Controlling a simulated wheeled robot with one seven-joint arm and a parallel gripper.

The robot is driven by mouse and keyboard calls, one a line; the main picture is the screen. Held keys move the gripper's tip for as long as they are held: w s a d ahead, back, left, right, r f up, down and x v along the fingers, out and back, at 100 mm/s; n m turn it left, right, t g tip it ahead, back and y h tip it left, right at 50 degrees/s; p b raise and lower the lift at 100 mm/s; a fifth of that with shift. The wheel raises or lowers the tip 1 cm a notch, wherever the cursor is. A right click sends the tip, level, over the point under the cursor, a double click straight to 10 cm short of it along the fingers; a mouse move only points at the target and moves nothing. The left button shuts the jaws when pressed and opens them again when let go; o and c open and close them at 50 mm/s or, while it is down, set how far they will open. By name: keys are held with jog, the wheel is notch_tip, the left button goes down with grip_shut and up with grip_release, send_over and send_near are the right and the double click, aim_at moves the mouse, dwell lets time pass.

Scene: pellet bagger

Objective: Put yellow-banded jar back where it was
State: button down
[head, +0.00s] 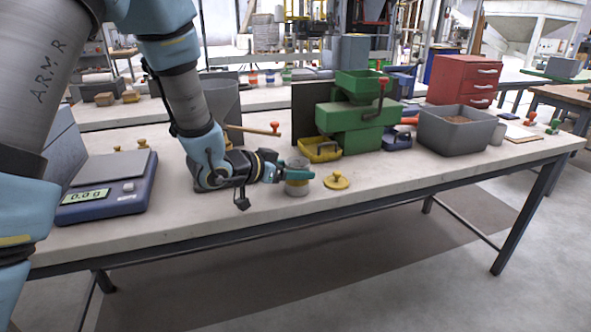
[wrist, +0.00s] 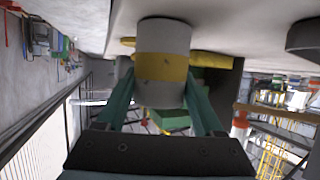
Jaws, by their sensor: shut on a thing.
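The yellow-banded jar (wrist: 162,38) is a grey cylinder with a wide yellow band, between my gripper's two green fingers (wrist: 158,92) in the wrist view. In the head view my gripper (head: 294,173) is shut around the jar (head: 297,189) near the front edge of the workbench (head: 420,183). The jar looks upright and at or just above the bench top; I cannot tell if it touches. My fingers hide part of it in the head view. A yellow knobbed lid (head: 336,182) lies on the bench just right of the jar.
A blue scale (head: 100,205) reading 0.0 g stands at left. Behind the jar are a yellow tray (head: 322,155) and a green machine (head: 357,125). A grey bin (head: 455,132) with brown contents and a red drawer cabinet (head: 463,82) stand right.

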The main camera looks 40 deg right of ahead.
jog(key=shift+f, duration=0.1)
grip_release()
jog(key=shift+r, duration=0.25)
jog(key=b+v, duration=0.1)
jog(key=v, duration=1.1)
jog(key=shift+a+f, duration=0.1)
jog(key=shift+f, duration=0.05)
